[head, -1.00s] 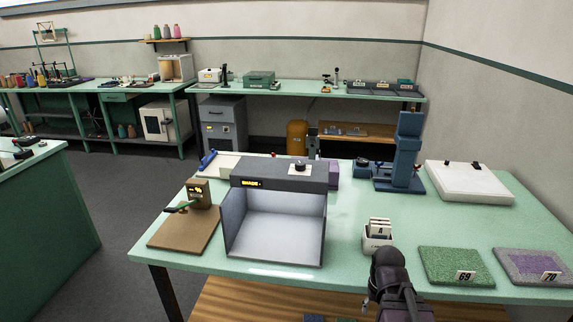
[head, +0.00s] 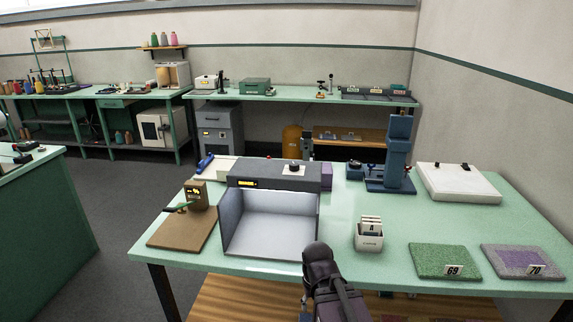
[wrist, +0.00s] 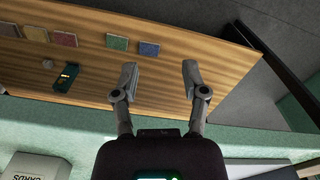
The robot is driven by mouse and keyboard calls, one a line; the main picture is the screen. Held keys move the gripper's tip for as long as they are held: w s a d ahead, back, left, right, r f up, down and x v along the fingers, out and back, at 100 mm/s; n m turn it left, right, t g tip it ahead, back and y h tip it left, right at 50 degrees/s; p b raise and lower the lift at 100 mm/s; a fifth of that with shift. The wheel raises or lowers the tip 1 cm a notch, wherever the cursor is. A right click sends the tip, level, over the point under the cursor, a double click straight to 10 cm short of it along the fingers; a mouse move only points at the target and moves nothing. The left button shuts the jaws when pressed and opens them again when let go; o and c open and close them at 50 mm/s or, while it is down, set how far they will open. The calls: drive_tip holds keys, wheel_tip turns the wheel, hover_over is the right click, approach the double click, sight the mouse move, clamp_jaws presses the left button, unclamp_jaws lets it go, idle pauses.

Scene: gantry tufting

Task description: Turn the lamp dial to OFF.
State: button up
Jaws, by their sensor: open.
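A grey shade box (head: 228,222) with an open front stands on the near green table. A dark dial on a white plate (head: 293,170) sits on top of the box's hood, right of its middle. A small yellow label (head: 243,183) is on the hood's front. I cannot read the dial's setting. My arm rises at the front edge of the table, right of the box; its fingertips are not clear in the head view. In the wrist view my gripper (wrist: 159,75) is open and empty, pointing toward the wooden lower shelf. The dial is not in the wrist view.
A card holder (head: 369,241) stands right of the box, with carpet samples (head: 445,261) further right. A brown board (head: 180,230) with a small device lies left. A blue press (head: 398,155) stands behind. The wooden shelf (wrist: 112,68) holds several coloured swatches.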

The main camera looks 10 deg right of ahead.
drive_tip(key=shift+a, duration=0.3)
